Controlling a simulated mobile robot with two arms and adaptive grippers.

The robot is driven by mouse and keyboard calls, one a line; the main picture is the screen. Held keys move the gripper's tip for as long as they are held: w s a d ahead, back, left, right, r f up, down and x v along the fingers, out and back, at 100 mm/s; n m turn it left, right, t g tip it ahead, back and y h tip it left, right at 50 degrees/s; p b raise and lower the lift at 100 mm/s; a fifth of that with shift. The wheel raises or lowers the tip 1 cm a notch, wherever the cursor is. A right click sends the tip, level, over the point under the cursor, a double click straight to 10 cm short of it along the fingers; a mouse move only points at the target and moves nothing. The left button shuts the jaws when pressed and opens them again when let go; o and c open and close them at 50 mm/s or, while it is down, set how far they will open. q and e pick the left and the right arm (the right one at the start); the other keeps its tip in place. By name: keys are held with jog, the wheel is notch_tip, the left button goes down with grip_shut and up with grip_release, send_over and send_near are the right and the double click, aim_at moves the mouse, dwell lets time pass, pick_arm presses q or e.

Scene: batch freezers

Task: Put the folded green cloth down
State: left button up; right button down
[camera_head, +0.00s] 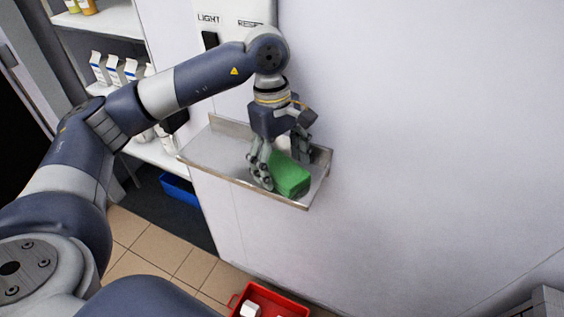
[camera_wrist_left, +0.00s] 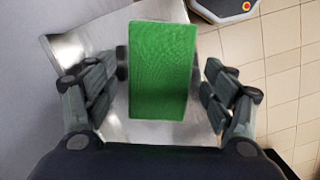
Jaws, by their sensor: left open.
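The folded green cloth (camera_head: 290,175) is a thick green block resting on the metal wall shelf (camera_head: 240,178), near its right end. My left gripper (camera_head: 268,172) reaches down over the shelf at the cloth. In the left wrist view the cloth (camera_wrist_left: 162,70) lies between the open fingers of my left gripper (camera_wrist_left: 160,95), with a gap on each side. Part of the cloth is hidden behind the fingers in the head view. My right gripper is in neither view.
The shelf has a raised rim at its back and right end. White shelves (camera_head: 105,20) with cartons (camera_head: 115,70) stand at the left. A blue bin (camera_head: 180,190) and a red crate (camera_head: 238,299) with white items are below on the tiled floor. The wall at the right is bare.

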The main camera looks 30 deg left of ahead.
aim_at(277, 163)
pick_arm(q)
jog(key=shift+r, duration=0.2)
jog(key=shift+w+r, duration=0.1)
jog(key=shift+r, duration=0.2)
notch_tip(277, 163, up, 11)
jog(key=a, duration=0.1)
jog(key=shift+w+a+b, duration=0.15)
jog(key=shift+a+b, duration=0.15)
jog(key=shift+a, duration=0.1)
jog(key=shift+r, duration=0.1)
